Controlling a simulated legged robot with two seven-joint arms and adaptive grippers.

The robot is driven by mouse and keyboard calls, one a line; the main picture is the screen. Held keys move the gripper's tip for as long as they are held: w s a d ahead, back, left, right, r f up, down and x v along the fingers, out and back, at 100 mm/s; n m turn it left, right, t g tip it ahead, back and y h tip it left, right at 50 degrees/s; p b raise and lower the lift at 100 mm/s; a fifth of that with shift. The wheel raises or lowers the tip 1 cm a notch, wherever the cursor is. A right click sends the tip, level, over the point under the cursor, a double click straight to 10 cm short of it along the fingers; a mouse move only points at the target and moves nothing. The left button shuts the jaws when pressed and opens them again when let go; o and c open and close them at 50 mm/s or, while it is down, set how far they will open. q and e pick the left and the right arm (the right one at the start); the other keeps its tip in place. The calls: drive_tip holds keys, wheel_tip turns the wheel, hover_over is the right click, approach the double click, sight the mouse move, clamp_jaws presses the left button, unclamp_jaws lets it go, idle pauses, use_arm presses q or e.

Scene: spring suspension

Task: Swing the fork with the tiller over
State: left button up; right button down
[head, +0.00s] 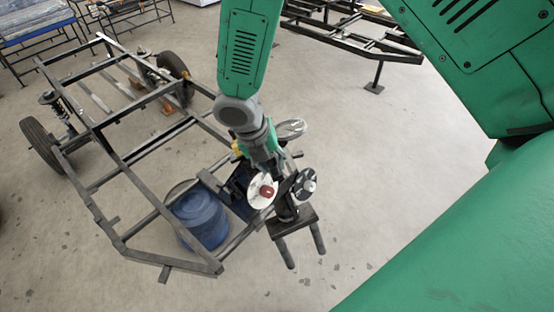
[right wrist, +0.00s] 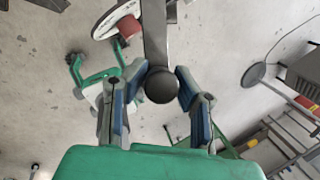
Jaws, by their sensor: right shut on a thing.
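The fork (head: 293,222) is a dark block with two prongs pointing down, at the near end of the chassis frame in the head view. A pale disc with a red hub (head: 265,191) and a darker disc (head: 304,184) sit at its top. The tiller (right wrist: 155,35) is a dark bar ending in a round black knob in the right wrist view. My right gripper (right wrist: 158,90) is shut on the tiller, with its blue-lined fingers either side of the knob. In the head view my right gripper (head: 264,160) partly hides the tiller. My left gripper is not in view.
The dark chassis frame (head: 120,165) with wheels fills the left of the head view. A blue barrel (head: 202,218) stands under its near end. Another frame (head: 350,37) stands at the back. The floor right of the fork is clear.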

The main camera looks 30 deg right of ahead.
drive_tip(key=shift+w+a, duration=0.15)
drive_tip(key=shift+a, duration=0.25)
drive_tip(key=c, duration=1.3)
unclamp_jaws()
drive_tip(key=shift+a, duration=0.1)
drive_tip(key=shift+d+r, duration=0.15)
drive_tip(key=shift+d, duration=0.3)
drive_tip(key=shift+r, duration=0.25)
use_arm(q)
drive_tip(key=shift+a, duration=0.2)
use_arm(e)
drive_tip(key=v, duration=1.1)
drive_tip(key=shift+a, duration=0.3)
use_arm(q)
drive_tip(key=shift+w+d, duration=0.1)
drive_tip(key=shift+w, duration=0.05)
use_arm(e)
drive_tip(key=shift+d+r, duration=0.1)
drive_tip(key=shift+d, duration=0.05)
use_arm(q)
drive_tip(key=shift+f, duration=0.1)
